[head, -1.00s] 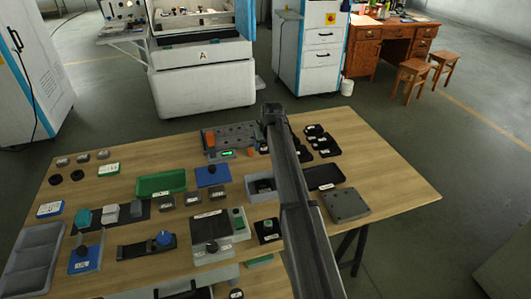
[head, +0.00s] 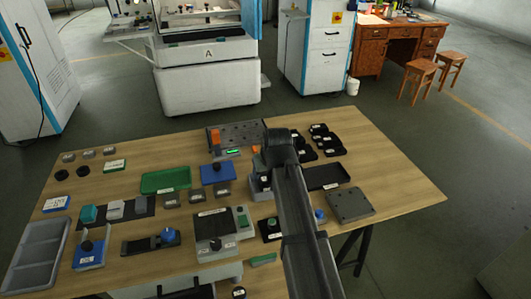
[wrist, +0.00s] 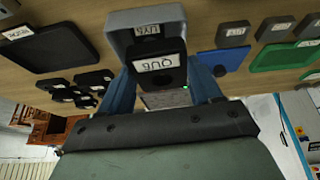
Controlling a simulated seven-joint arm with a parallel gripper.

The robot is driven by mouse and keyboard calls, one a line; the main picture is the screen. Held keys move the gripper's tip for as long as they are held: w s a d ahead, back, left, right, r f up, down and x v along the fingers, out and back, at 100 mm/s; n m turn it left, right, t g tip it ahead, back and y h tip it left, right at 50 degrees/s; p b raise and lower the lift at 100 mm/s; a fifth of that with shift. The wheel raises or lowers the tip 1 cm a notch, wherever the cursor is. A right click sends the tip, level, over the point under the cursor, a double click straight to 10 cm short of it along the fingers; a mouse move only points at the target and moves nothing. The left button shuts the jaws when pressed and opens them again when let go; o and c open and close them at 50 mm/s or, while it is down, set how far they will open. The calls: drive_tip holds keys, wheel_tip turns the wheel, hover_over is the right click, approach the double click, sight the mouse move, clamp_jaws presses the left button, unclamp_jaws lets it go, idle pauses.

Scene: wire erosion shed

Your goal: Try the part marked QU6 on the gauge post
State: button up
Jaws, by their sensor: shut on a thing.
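In the wrist view my gripper (wrist: 160,78) is shut on a black block with a round hole, the QU6 part (wrist: 158,62); its white label shows upside down. A blue finger lies on each side of it. The part is at the open grey holder (wrist: 120,22); I cannot tell whether it is inside or just above. In the head view my arm mostly hides this holder (head: 254,196) and the part. Several stands carry upright posts, including a blue plate (head: 214,176) and a grey stand (head: 214,253); I cannot tell which is the gauge post.
A green tray (head: 166,180) lies left of the blue plate, with small grey blocks (head: 168,201) in front. A black tray (head: 326,177), a grey plate (head: 350,204) and several black parts (head: 327,140) lie right of my arm. The table's right end (head: 400,190) is clear.

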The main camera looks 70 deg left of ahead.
hover_over(273, 223)
drive_tip(key=d, duration=0.1)
drive_tip(key=f, duration=0.2)
drive_tip(key=shift+d+f, duration=0.15)
drive_tip(key=shift+f, duration=2.1)
drive_tip(key=shift+f, duration=0.65)
idle(1.2)
drive_tip(key=shift+r, duration=0.1)
drive_tip(key=shift+r, duration=2.35)
drive_tip(key=shift+r, duration=0.15)
